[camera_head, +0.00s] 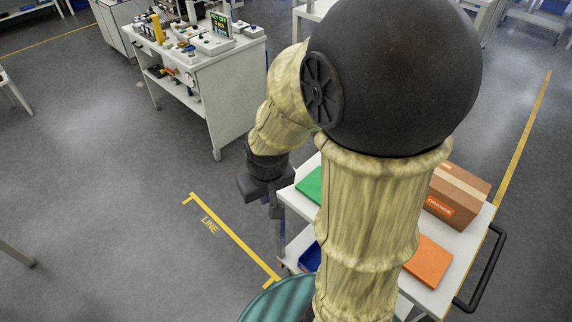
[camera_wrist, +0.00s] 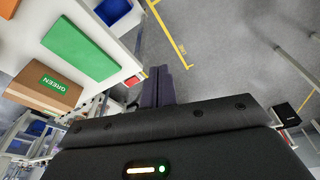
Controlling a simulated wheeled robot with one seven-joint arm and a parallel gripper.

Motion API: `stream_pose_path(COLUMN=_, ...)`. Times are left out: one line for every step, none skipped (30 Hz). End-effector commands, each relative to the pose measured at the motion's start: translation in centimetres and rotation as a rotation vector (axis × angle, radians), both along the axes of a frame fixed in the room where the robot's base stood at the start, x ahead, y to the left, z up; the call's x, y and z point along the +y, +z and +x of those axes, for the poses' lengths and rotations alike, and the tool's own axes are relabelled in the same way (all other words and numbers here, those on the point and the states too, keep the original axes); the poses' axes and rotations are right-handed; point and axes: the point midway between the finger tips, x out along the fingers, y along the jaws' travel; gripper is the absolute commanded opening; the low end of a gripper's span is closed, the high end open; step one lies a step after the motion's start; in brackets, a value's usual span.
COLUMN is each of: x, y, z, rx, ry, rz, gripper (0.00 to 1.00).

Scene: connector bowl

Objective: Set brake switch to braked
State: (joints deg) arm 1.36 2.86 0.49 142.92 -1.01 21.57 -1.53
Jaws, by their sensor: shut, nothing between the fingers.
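I cannot make out a brake switch for certain in either view. A small red and white piece (camera_wrist: 133,80) sits at the corner of the white cart in the wrist view, too small to identify. My gripper (camera_head: 275,212) hangs beside the left edge of the white cart (camera_head: 297,205), fingers pointing down. In the wrist view my gripper (camera_wrist: 161,72) shows its two dark fingers together, with nothing between them. The fingers appear close to the cart corner in that picture; whether they touch it is unclear. My arm covers much of the cart in the head view.
The cart carries a green panel (camera_head: 311,186), an orange panel (camera_head: 428,262) and a cardboard box (camera_head: 457,196). Its black handle (camera_head: 487,270) sticks out at right. A workbench (camera_head: 222,85) with several devices and a lit display stands at the back left. Floor around the yellow line (camera_head: 235,240) is clear.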

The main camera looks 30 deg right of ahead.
Motion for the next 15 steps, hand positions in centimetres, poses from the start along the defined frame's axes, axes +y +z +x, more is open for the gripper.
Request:
stream_pose_path(x=-0.5, y=-0.1, z=1.3, rx=0.01, ry=0.009, rz=-0.009, gripper=0.0)
stream_pose_path(x=-0.8, y=-0.1, z=2.3, rx=0.015, ry=0.022, rz=-0.016, gripper=0.0)
stream_pose_path(x=-1.1, y=-0.2, z=3.6, rx=0.024, ry=0.039, rz=-0.024, gripper=0.0)
stream_pose_path(x=-1.5, y=-0.3, z=4.6, rx=0.03, ry=0.053, rz=-0.031, gripper=0.0)
stream_pose_path(x=-1.9, y=-0.5, z=5.7, rx=0.037, ry=0.068, rz=-0.039, gripper=0.0)
stream_pose_path(x=-2.5, y=-0.7, z=7.2, rx=0.047, ry=0.086, rz=-0.048, gripper=0.0)
stream_pose_path(x=-2.9, y=-0.9, z=8.3, rx=0.056, ry=0.103, rz=-0.055, gripper=0.0)
stream_pose_path(x=-3.4, y=-1.1, z=9.4, rx=0.063, ry=0.117, rz=-0.062, gripper=0.0)
stream_pose_path(x=-4.1, y=-1.5, z=10.8, rx=0.074, ry=0.135, rz=-0.071, gripper=0.0)
stream_pose_path(x=-4.6, y=-1.8, z=11.9, rx=0.082, ry=0.148, rz=-0.078, gripper=0.0)
stream_pose_path(x=-5.2, y=-2.1, z=12.9, rx=0.09, ry=0.162, rz=-0.083, gripper=0.0)
stream_pose_path(x=-5.9, y=-2.6, z=14.2, rx=0.101, ry=0.179, rz=-0.09, gripper=0.0)
stream_pose_path(x=-6.6, y=-3.0, z=15.1, rx=0.109, ry=0.191, rz=-0.095, gripper=0.0)
stream_pose_path(x=-7.2, y=-3.4, z=16.1, rx=0.116, ry=0.202, rz=-0.101, gripper=0.0)
stream_pose_path(x=-8.2, y=-4.0, z=17.3, rx=0.127, ry=0.216, rz=-0.108, gripper=0.0)
